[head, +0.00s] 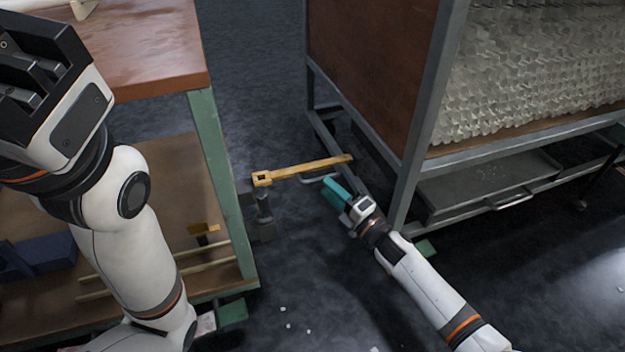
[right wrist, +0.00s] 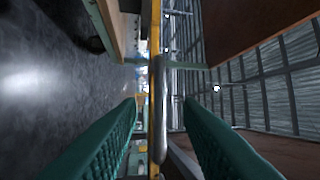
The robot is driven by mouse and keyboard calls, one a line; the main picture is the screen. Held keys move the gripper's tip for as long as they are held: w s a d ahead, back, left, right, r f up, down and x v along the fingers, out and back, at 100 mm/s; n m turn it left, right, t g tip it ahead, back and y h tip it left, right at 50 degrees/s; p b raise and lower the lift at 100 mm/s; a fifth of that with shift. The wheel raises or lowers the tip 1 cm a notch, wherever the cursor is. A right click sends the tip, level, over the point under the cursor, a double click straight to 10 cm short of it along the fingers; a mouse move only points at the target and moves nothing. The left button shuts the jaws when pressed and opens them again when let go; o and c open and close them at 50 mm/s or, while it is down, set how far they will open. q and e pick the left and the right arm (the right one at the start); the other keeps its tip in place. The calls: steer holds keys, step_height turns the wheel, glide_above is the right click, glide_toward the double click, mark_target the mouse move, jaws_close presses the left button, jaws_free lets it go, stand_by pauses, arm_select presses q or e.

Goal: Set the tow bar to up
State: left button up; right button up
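The tow bar (head: 305,171) is a yellow bar lying low and nearly level between the bench and the wheeled cart. Its left end is a square loop by a dark coupling, and its right end is by the cart's lower frame. A grey loop handle (head: 318,178) hangs along its side. My right gripper (head: 336,192), with teal fingers, is just in front of the handle. In the right wrist view the fingers are apart, with the grey handle (right wrist: 161,110) and yellow bar (right wrist: 154,40) between them. My left gripper (head: 45,85) is raised at upper left; its fingertips are hidden.
The cart (head: 400,150) has grey posts, a brown side panel and a load of glass tubing (head: 540,70). A grey drawer tray (head: 490,182) sits low under it. The green-legged bench (head: 207,150) stands at left. Dark floor (head: 300,260) lies open in front.

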mark_target(321, 180)
steer(key=b+x, duration=0.3)
steer(key=x, duration=0.3)
steer(key=shift+w, duration=0.25)
steer(key=shift+a+r, duration=0.1)
steer(key=shift+a, duration=0.05)
steer(key=shift+r, duration=0.1)
jaws_close()
